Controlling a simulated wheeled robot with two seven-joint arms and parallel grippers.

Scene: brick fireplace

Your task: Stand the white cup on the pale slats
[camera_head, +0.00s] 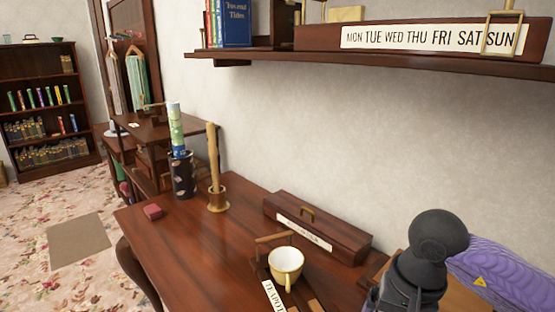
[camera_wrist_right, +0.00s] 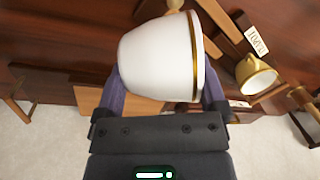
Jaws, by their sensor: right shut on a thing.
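The white cup (camera_wrist_right: 158,58) has a gold rim and lies tilted on its side in the right wrist view, its rim facing right. My right gripper (camera_wrist_right: 165,82) is shut on it, with a purple finger at either side. The cup is hidden in the head view, where only my right arm shows at the lower right. A pale wooden surface (camera_wrist_right: 88,98) shows partly behind the gripper; I cannot make out separate slats. It also shows in the head view (camera_head: 456,290), mostly behind my arm. My left gripper is not in view.
A wall shelf (camera_head: 400,58) overhangs the desk. The desk's left part has clear room.

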